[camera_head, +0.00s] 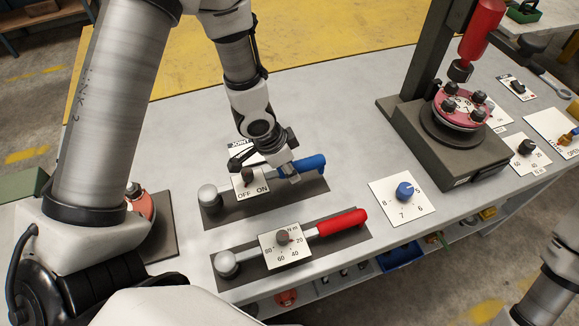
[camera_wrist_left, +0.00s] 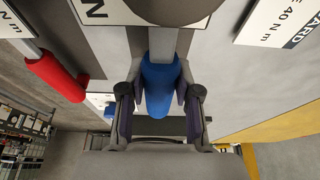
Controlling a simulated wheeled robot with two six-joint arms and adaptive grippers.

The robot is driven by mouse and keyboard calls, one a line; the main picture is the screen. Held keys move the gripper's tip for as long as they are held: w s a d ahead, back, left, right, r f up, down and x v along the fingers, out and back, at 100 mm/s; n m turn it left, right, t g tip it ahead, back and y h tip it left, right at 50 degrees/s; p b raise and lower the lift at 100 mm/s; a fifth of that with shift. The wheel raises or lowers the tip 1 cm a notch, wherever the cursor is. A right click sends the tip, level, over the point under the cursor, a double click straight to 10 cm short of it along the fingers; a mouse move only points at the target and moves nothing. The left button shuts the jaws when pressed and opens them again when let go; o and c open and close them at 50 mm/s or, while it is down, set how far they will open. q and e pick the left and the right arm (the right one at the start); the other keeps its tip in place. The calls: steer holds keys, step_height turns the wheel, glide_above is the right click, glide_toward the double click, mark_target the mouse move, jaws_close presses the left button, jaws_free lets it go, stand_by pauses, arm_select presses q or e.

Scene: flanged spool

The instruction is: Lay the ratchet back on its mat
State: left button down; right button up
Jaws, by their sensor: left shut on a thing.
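The ratchet has a blue handle (camera_head: 313,162), a grey shaft and a round grey head (camera_head: 208,194). It lies along the back dark mat (camera_head: 265,205), over or on it; I cannot tell whether it touches. My left gripper (camera_head: 290,172) comes down from above and is shut on the blue handle. In the left wrist view, the blue handle (camera_wrist_left: 160,88) sits between the two fingers. A plate marked OFF/ON with a dark knob (camera_head: 248,180) stands by the shaft and hides part of it. My right gripper is out of view.
A red-handled wrench (camera_head: 340,222) lies on the front dark mat (camera_head: 345,240). A white dial card with a blue knob (camera_head: 404,190) lies to the right. A press stand (camera_head: 445,150) holds a red flanged spool (camera_head: 462,105).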

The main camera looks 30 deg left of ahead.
arm_select(q)
steer(key=shift+a+f+b, duration=0.1)
steer(key=shift+f+b, duration=0.65)
steer(key=shift+f, duration=0.4)
steer(key=shift+f+b, duration=0.35)
steer(key=shift+f, duration=0.1)
steer(key=c, duration=0.7)
jaws_free()
steer(key=shift+s, duration=0.1)
steer(key=shift+c, duration=0.2)
